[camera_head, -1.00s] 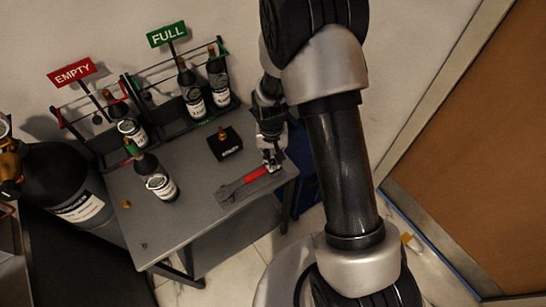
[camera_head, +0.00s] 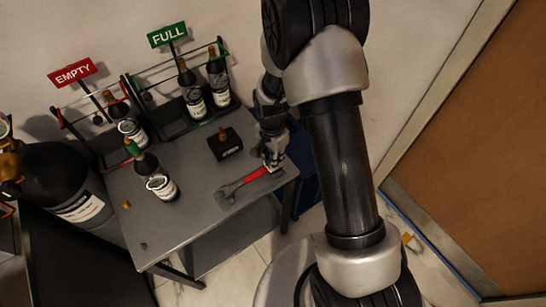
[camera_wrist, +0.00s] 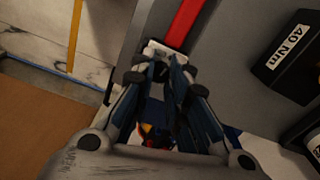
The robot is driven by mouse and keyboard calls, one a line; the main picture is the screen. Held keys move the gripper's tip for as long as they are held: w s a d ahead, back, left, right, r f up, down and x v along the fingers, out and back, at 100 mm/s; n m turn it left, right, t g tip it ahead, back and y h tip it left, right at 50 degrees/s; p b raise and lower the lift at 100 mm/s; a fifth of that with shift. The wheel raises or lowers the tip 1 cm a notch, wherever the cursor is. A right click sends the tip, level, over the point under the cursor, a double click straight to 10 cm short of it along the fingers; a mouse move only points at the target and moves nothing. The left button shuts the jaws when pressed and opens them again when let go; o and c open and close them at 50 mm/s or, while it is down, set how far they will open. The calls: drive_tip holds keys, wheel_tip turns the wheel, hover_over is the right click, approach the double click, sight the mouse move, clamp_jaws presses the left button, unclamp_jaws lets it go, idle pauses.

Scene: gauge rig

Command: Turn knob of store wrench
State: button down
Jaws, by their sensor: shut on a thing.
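A wrench with a grey shaft and red handle (camera_head: 257,174) lies on the grey table near its right front edge. Its jaw end (camera_head: 228,192) points left. In the wrist view the red handle (camera_wrist: 184,22) runs up from a pale end piece (camera_wrist: 157,50), probably the knob. My gripper (camera_head: 271,162) is at the handle's right end, and its fingers hide part of that end. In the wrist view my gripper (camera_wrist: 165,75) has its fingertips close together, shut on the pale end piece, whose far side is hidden.
A black block (camera_head: 225,144) labelled 40 Nm (camera_wrist: 293,48) stands behind the wrench. A dark bottle (camera_head: 146,163) stands at the left, with small brass pieces (camera_head: 127,205) nearby. Racks under EMPTY (camera_head: 72,73) and FULL (camera_head: 167,34) signs hold bottles.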

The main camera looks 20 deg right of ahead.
drive_tip(key=shift+m, duration=0.4)
drive_tip(key=c, duration=1.5)
unclamp_jaws()
wheel_tip(320, 180, up, 12)
drive_tip(key=shift+w, duration=0.1)
